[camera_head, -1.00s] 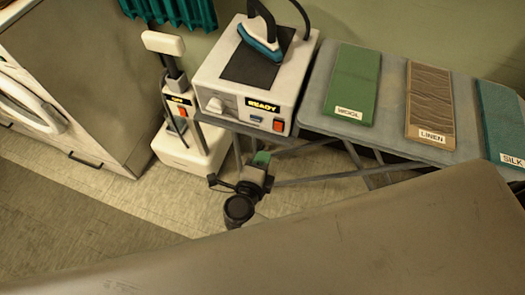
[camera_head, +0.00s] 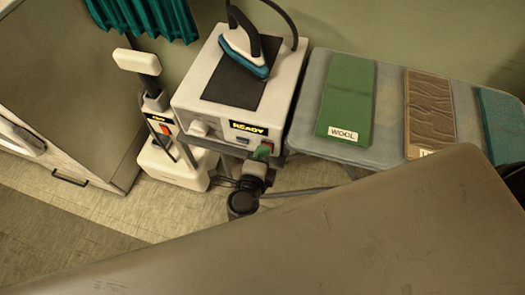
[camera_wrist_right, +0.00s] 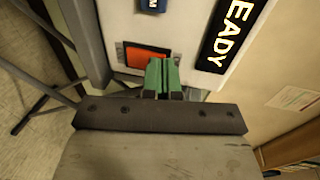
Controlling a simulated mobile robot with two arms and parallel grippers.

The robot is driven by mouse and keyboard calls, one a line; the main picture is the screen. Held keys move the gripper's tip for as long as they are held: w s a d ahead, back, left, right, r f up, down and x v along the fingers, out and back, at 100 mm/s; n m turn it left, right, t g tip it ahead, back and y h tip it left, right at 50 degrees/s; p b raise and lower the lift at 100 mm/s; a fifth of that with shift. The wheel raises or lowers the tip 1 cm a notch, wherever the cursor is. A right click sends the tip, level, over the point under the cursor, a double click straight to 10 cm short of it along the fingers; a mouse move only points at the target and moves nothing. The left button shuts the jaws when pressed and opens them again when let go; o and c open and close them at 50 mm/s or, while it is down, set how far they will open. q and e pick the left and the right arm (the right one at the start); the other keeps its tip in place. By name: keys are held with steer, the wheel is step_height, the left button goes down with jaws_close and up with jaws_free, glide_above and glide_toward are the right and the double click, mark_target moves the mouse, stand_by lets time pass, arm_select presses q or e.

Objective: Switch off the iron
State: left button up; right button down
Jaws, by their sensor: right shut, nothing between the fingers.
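The iron (camera_head: 243,50) has a teal soleplate edge and rests on the dark pad on top of its white station (camera_head: 188,92). The station's front display (camera_head: 248,128) reads READY. An orange rocker switch (camera_wrist_right: 146,60) sits on the front panel in the right wrist view. My right gripper (camera_head: 262,151) has green fingertips held together, with nothing between them. It is at the lower right of the station's front. In the right wrist view the fingertips (camera_wrist_right: 163,72) overlap the right part of the switch; I cannot tell whether they touch it. My left gripper is not in view.
A white upright unit (camera_head: 170,165) with its own small display and orange switch stands left of the station. An ironing board (camera_head: 390,140) on the right carries a green WOOL cloth (camera_head: 347,95), a brown cloth (camera_head: 428,110) and a teal cloth (camera_head: 500,120). A cabinet stands left.

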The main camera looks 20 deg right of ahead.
steer(key=shift+w+d+r+p, duration=0.15)
steer(key=shift+w+r+p, duration=0.2)
steer(key=shift+p, duration=0.5)
arm_select(q)
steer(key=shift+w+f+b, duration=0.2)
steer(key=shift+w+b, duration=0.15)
steer(key=shift+b, duration=0.8)
arm_select(e)
steer(key=v, duration=1.1)
steer(key=shift+f, duration=0.1)
step_height(320, 180, down, 25)
steer(key=s+d+n+y, duration=0.25)
steer(key=n+y, duration=0.85)
steer(key=n, duration=0.9)
steer(key=s+d+f+n+g+h, duration=0.1)
steer(key=s+d+f+n+g, duration=0.2)
steer(key=s+d+f+g, duration=0.3)
steer(key=s+d+f+n+g+h, duration=0.1)
steer(key=s+d+f+n+g, duration=0.3)
steer(key=s+d+f, duration=0.5)
steer(key=s+f+g, duration=0.1)
steer(key=s+g, duration=0.1)
steer(key=s, duration=0.4)
steer(key=shift+s+f, duration=0.2)
steer(key=shift+f, duration=0.1)
